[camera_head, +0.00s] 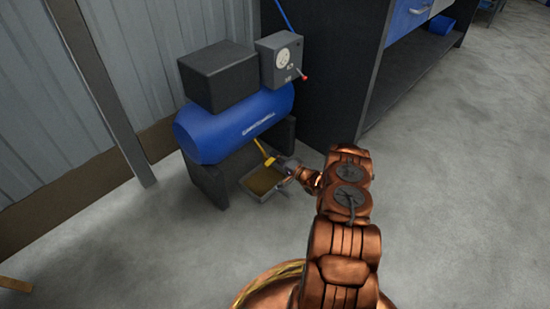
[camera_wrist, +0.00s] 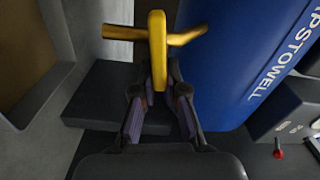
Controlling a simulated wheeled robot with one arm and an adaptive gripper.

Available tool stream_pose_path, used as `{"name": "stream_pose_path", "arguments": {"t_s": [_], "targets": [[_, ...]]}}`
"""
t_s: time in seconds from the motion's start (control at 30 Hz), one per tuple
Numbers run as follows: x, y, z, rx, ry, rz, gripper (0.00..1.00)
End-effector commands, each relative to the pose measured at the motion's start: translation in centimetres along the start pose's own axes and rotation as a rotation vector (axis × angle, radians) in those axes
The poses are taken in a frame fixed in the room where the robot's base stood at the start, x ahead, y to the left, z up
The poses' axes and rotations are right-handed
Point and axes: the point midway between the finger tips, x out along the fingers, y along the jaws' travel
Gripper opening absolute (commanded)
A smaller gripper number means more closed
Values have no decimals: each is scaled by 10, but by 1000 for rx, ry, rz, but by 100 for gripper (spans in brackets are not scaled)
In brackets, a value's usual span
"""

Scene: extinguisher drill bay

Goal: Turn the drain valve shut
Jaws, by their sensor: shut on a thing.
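The drain valve's yellow handle (camera_head: 264,152) sits under the blue compressor tank (camera_head: 236,124). In the wrist view the yellow handle (camera_wrist: 157,48) fills the upper middle, with a long lever pointing toward me and a crossbar behind it. My gripper (camera_wrist: 160,88) is shut on the lever's near end, one finger on each side. In the head view my gripper (camera_head: 281,162) reaches in low from the right and is small, partly hidden by my arm. The valve body is hidden behind the handle.
A shallow tray (camera_head: 245,184) with a brownish inside lies on the floor below the valve. The tank rests on dark supports (camera_head: 208,182). A grey box with a dial (camera_head: 280,58) stands above. A dark cabinet (camera_head: 325,75) is close on the right. Open floor lies in front.

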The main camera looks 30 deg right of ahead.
Motion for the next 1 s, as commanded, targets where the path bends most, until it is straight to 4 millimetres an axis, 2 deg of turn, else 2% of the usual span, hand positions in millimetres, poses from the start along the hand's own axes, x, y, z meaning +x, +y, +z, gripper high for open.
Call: {"name": "stream_pose_path", "arguments": {"t_s": [0.4,0.93,0.97,1.0], "targets": [[0,5,-1,175,3,0,0],[0,6,-1,196,3,0,0],[0,6,-1,196,3,0,15],[0,6,0,196,3,0,19]]}}
